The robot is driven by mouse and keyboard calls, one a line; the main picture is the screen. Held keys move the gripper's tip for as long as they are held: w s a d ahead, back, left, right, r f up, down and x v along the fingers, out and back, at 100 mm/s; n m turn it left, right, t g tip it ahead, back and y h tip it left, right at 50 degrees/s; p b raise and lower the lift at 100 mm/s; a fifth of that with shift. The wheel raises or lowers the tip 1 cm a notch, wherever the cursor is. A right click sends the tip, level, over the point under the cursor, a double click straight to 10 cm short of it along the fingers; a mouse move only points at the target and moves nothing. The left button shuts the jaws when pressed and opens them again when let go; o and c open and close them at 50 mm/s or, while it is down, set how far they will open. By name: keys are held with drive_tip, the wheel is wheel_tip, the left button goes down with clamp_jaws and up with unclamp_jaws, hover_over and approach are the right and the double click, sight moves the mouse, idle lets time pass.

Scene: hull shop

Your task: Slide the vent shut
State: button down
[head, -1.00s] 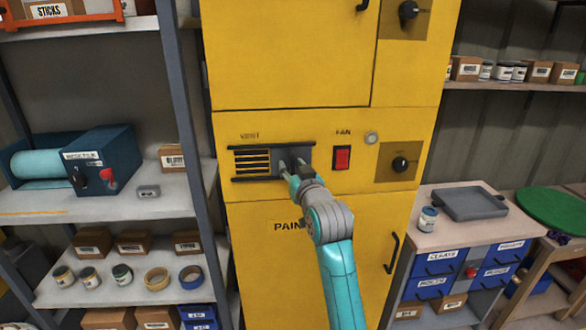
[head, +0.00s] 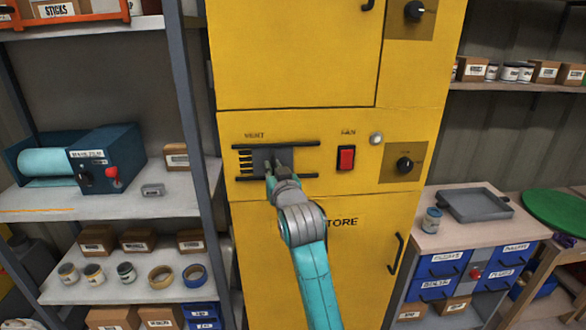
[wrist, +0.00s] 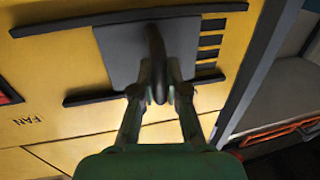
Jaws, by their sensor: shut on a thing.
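The vent is on the yellow cabinet, under its VENT label (head: 254,135). Its grey sliding plate (head: 261,155) sits between two dark horizontal rails and covers part of the slots. A short strip of dark slots (head: 245,161) is still uncovered left of the plate. In the wrist view the plate (wrist: 118,55) shows with the bare slots (wrist: 211,40) to its right. My gripper (head: 275,168) is at the plate, shut on its dark upright handle (wrist: 154,45).
A red fan switch (head: 346,157), a round button (head: 376,139) and a black knob (head: 404,164) are right of the vent. A shelf with a teal machine (head: 75,160) stands left of the cabinet, a drawer bench (head: 455,230) right. Space before the vent is otherwise clear.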

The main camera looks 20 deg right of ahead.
sight(254, 172)
drive_tip(key=a, duration=0.1)
drive_tip(key=w+a, duration=0.1)
drive_tip(key=a, duration=0.2)
drive_tip(key=shift+w+a, duration=0.25)
drive_tip(key=shift+a, duration=0.05)
drive_tip(key=c, duration=1.2)
unclamp_jaws()
drive_tip(key=shift+a, duration=0.2)
drive_tip(key=shift+d, duration=0.1)
drive_tip(key=shift+s, duration=0.45)
drive_tip(key=s, duration=0.3)
drive_tip(key=s+a, duration=0.1)
drive_tip(key=s, duration=0.7)
drive_tip(key=shift+a, duration=0.25)
